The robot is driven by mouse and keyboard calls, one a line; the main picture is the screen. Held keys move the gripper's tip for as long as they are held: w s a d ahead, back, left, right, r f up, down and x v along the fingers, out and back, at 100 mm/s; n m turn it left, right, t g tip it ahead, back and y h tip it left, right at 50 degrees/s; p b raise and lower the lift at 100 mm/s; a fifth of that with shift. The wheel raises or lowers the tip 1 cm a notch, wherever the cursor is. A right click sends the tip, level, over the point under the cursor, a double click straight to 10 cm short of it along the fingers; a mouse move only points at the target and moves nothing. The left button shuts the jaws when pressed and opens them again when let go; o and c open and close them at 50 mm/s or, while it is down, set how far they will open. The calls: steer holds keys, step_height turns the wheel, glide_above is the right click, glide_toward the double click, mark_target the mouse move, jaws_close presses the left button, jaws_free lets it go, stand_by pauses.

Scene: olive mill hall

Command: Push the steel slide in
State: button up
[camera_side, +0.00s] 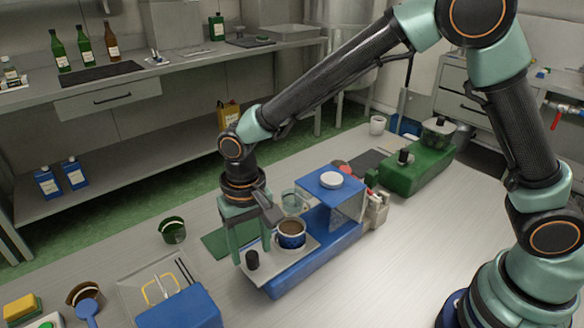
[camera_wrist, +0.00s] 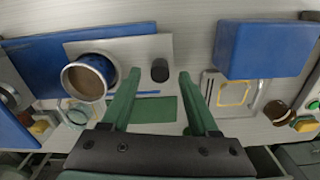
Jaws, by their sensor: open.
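The steel slide (camera_side: 283,259) is a flat grey plate sticking out from the blue machine (camera_side: 318,262), with a black knob (camera_side: 252,260) at its outer end. My gripper (camera_side: 248,257) is open and points down at the knob end. In the wrist view, the knob (camera_wrist: 159,70) lies between the green fingertips (camera_wrist: 159,74), with gaps on both sides. The slide (camera_wrist: 125,47) and cup (camera_wrist: 88,77) are to the left there. Whether a finger touches the slide is unclear.
A blue box (camera_side: 180,310) and a shallow tray with a yellow ring (camera_side: 160,287) are at the near left. A dark green cup (camera_side: 172,231) stands left of my gripper. A green machine (camera_side: 415,166) stands behind. Bare tabletop (camera_side: 390,260) lies to the right.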

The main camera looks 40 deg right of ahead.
steer(key=shift+f, duration=0.65)
jaws_close()
stand_by(1.0)
